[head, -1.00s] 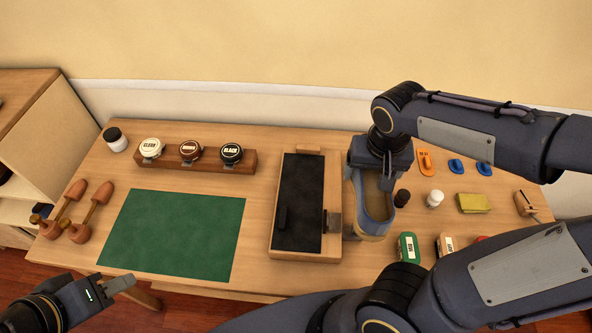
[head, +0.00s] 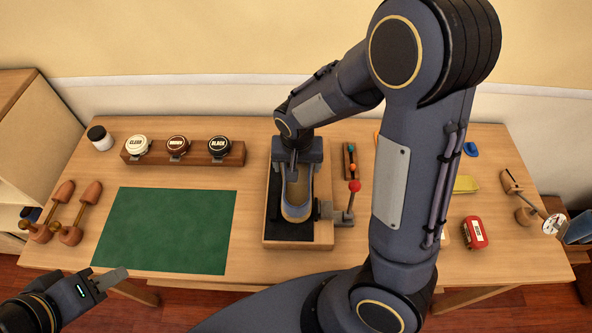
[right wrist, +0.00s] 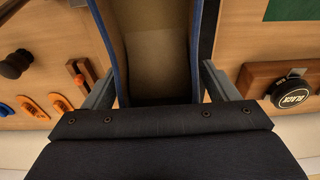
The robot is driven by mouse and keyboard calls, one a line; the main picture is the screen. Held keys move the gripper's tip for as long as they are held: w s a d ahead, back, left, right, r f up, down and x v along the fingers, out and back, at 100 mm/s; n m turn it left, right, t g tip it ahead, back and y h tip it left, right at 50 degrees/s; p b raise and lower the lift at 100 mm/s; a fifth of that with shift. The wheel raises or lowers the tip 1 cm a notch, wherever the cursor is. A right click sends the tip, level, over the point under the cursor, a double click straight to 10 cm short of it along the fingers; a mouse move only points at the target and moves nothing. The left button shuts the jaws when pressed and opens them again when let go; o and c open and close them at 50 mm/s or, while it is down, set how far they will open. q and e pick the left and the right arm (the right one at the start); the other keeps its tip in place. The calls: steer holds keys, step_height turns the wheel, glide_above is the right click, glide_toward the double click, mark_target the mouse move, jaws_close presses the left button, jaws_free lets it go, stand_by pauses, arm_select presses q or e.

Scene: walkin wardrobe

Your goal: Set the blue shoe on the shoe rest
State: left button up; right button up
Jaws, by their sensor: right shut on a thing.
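The blue shoe (head: 296,202) is over the black pad of the wooden shoe rest (head: 270,242) in the head view, its toe toward the front edge of the table. I cannot tell whether its sole touches the pad. My right gripper (head: 297,160) points down at the shoe's back end and is shut on it. In the right wrist view the shoe's opening (right wrist: 157,55) lies between my two fingers (right wrist: 160,88), with blue sides and a tan inside. My left gripper (head: 115,280) is at the lower left, empty, away from the shoe; its jaw gap is not clear.
A clamp lever with a red knob (head: 354,186) stands at the rest's right side. A green mat (head: 165,230) lies to the left. A wooden holder with polish tins (head: 184,153) is behind the mat.

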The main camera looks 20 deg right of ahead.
steer(key=shift+w+a+f, duration=0.1)
steer(key=shift+f, duration=1.55)
steer(key=shift+f, duration=0.1)
steer(key=o, duration=1.3)
steer(key=shift+r, duration=0.4)
step_height(320, 180, up, 11)
steer(key=s, duration=0.2)
steer(key=s+r+n+t+y, duration=0.1)
steer(key=s+r+t+y, duration=0.1)
steer(key=s, duration=0.6)
steer(key=s+r+n+t+y, duration=0.2)
steer(key=s+r, duration=0.2)
steer(key=s, duration=0.4)
steer(key=shift+d+r+n+y, duration=0.25)
steer(key=shift+n+y, duration=0.05)
